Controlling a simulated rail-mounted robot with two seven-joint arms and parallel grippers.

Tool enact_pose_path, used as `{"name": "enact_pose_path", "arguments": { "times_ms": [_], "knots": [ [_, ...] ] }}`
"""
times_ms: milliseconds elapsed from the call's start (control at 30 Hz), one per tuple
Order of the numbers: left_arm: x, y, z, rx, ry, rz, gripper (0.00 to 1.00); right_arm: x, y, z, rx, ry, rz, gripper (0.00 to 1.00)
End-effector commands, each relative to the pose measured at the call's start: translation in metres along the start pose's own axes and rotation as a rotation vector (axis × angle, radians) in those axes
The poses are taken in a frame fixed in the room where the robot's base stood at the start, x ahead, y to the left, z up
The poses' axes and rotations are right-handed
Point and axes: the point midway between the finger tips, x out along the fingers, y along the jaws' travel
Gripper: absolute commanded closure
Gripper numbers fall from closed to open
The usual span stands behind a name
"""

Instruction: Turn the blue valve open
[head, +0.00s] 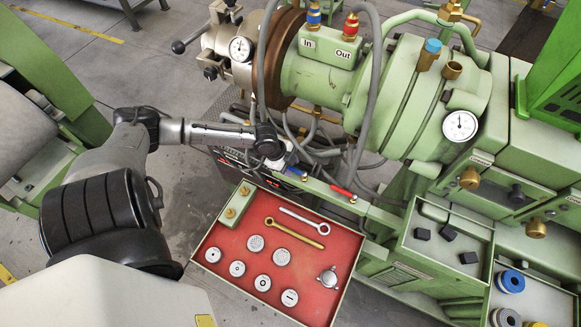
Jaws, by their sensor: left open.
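The blue valve (292,160) shows as a small blue lever among the hoses below the green extruder barrel, left of a red-handled valve (343,192). It is partly hidden by my left gripper. My left gripper (278,162) reaches in from the left, with its end right at the blue lever. Its jaws are open, but the fingers are small and hard to make out. I cannot tell whether they touch the lever or are around it. My right gripper is not in view.
A red-lined tray (215,232) with wrenches and several round discs lies just below the valves. Grey hoses (262,75) hang close around the gripper. The green extruder (400,100) fills the upper right. Open floor lies at the upper left.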

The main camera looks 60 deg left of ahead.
Motion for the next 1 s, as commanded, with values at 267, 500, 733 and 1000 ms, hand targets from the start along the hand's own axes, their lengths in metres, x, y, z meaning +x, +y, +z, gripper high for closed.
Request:
{"name": "enact_pose_path", "arguments": {
  "times_ms": [267,500,733,1000],
  "knots": [
    [0.0082,-0.0003,-0.0003,0.002,-0.001,0.000,0.57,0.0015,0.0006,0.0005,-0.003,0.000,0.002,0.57],
    [0.0081,-0.0001,-0.0002,0.001,-0.001,0.000,0.60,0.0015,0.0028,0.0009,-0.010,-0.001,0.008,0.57],
    [0.0080,-0.0001,-0.0002,0.001,-0.001,0.000,0.82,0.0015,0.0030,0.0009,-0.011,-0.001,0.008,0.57],
    [0.0080,0.0000,-0.0002,0.001,-0.001,0.000,1.00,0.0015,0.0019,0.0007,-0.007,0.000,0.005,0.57]
  ]
}}
